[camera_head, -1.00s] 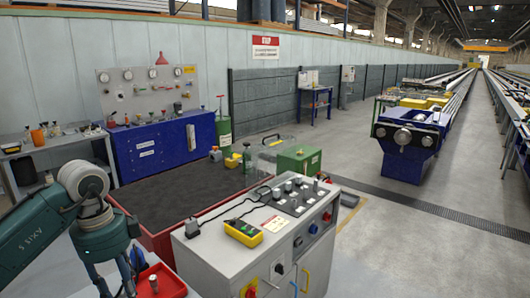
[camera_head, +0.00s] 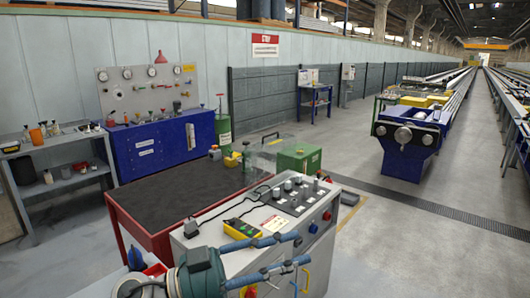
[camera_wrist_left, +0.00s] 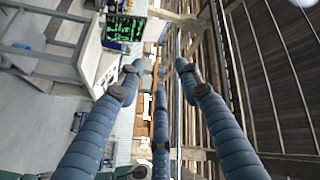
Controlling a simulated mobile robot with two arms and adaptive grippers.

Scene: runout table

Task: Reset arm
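My left gripper (camera_head: 304,248) is in front of the grey control cabinet (camera_head: 243,262) in the head view, its blue-grey fingers pointing right. In the left wrist view, the fingers of the left gripper (camera_wrist_left: 160,66) are spread apart with nothing between them. Its teal wrist covers part of the cabinet's lower left. I cannot tell from the head view whether the fingers touch the cabinet. My right gripper is not in view.
A red-edged table (camera_head: 160,240) with a dark top stands behind. A blue cabinet (camera_head: 140,150) is against the wall. The floor at right (camera_head: 440,240) is clear.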

